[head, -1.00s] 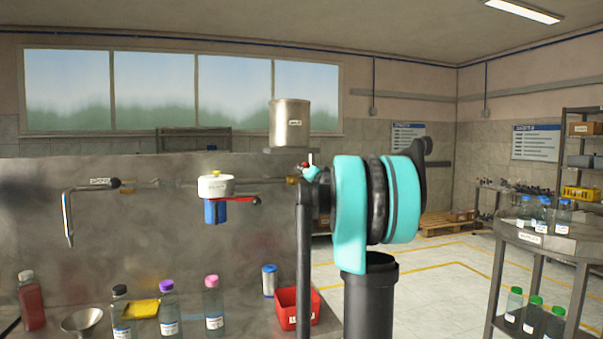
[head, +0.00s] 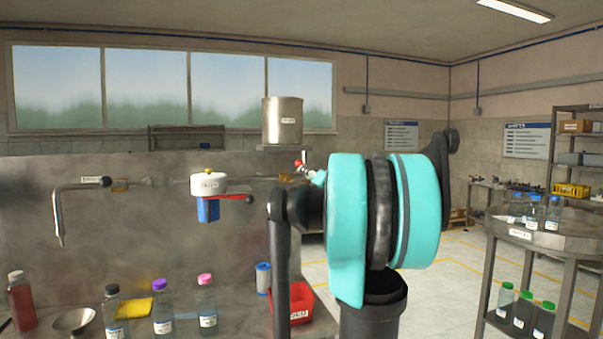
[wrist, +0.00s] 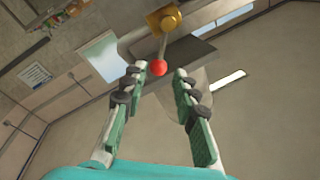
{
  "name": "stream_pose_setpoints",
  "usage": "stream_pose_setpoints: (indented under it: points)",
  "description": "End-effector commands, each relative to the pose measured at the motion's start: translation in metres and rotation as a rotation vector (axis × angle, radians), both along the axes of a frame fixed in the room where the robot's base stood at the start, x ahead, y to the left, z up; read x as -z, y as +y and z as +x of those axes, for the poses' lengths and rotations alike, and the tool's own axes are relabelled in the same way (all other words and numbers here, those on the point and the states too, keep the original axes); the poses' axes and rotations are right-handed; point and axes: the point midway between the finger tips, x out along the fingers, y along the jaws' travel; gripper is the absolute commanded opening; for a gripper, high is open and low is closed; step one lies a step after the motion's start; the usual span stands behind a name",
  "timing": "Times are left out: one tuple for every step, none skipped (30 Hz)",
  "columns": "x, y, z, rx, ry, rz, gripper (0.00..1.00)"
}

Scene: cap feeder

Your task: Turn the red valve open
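The valve shows in the wrist view as a brass body (wrist: 163,18) with a thin metal lever ending in a red ball (wrist: 159,68). In the head view its small red knob (head: 299,164) shows on the pipe below the steel tank (head: 283,122). My gripper (wrist: 160,71) is open, with one green-padded finger on each side of the red ball in the picture. I cannot tell whether the ball is between the tips or just beyond them. Neither finger visibly touches it. My arm hides most of the gripper in the head view.
A white round unit (head: 208,184) with a red lever (head: 236,196) and blue part sits left on the same pipe. Bottles, a funnel (head: 74,321) and a red bin (head: 300,303) stand on the steel bench below. A round-topped cart (head: 575,238) with bottles stands right.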

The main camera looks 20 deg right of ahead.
Motion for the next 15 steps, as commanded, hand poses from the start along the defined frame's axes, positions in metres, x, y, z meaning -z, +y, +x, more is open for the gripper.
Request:
stream_pose_setpoints:
  points:
    - [0.001,-0.002,-0.007,0.002,0.000,0.000,0.29]
    - [0.001,-0.002,-0.010,0.001,0.000,0.000,0.29]
    - [0.002,-0.003,-0.014,0.001,0.000,0.000,0.29]
    - [0.002,-0.003,-0.016,0.001,0.000,0.000,0.29]
    - [0.002,-0.003,-0.018,0.001,0.000,0.000,0.29]
    - [0.002,-0.003,-0.020,0.001,0.000,0.000,0.29]
    - [0.003,-0.003,-0.021,0.000,0.000,0.000,0.29]
    - [0.003,-0.004,-0.021,0.000,0.000,0.000,0.29]
    - [0.003,-0.004,-0.022,0.000,0.000,0.000,0.29]
    - [0.003,-0.004,-0.022,0.000,0.000,0.000,0.29]
    - [0.003,-0.004,-0.022,0.000,0.000,0.000,0.29]
    - [0.003,-0.003,-0.022,0.000,0.000,0.000,0.29]
    - [0.003,-0.004,-0.022,0.000,0.000,0.000,0.29]
    - [0.003,-0.004,-0.022,0.000,0.000,0.000,0.29]
    - [0.003,-0.004,-0.021,0.000,0.000,0.000,0.29]
